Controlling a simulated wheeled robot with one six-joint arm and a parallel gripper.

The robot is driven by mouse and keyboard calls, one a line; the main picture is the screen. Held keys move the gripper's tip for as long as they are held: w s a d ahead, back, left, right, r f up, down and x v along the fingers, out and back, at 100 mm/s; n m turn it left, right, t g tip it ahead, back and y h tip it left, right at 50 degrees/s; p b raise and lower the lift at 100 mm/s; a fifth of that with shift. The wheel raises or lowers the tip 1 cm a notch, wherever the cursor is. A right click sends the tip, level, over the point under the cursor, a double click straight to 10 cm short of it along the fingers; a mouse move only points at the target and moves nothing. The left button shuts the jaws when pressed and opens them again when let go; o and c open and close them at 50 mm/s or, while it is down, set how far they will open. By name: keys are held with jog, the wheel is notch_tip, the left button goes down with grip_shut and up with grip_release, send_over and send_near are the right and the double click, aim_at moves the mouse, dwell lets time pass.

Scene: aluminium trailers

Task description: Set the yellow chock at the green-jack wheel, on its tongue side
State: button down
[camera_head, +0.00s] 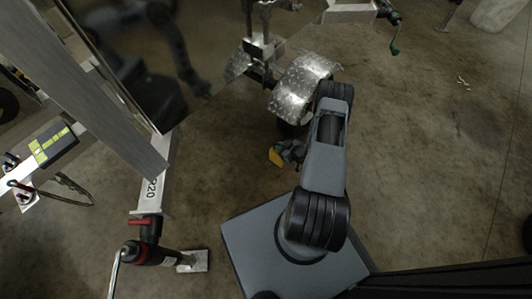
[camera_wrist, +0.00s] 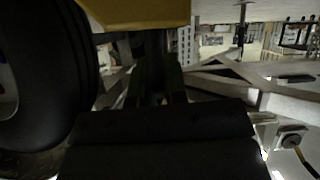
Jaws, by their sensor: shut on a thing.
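The yellow chock (camera_head: 275,156) is held by my gripper (camera_head: 284,152), low near the floor, just left of my arm in the head view. In the wrist view the yellow chock (camera_wrist: 135,14) fills the top edge. A black tyre (camera_wrist: 50,75) stands at the left of that view, close to the chock; I cannot tell whether they touch. In the head view a silver tread-plate fender (camera_head: 301,84) and my arm hide most of the wheel. The green jack handle (camera_head: 395,47) shows at the top right.
A trailer with a red-collared jack (camera_head: 146,253) and a beam marked 220 (camera_head: 151,187) stands at the left. A dark panel (camera_head: 130,55) leans above it. Pale frame rails (camera_wrist: 225,82) cross the wrist view. The floor at the right (camera_head: 440,170) is clear.

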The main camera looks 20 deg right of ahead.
jog(key=w+a+f+b, duration=0.4)
jog(key=w+f+b, duration=0.2)
jog(key=f, duration=0.4)
jog(key=shift+w, duration=0.4)
jog(key=shift+d+f, duration=0.1)
jog(key=c, duration=1.2)
grip_release()
jog(key=shift+o, duration=0.2)
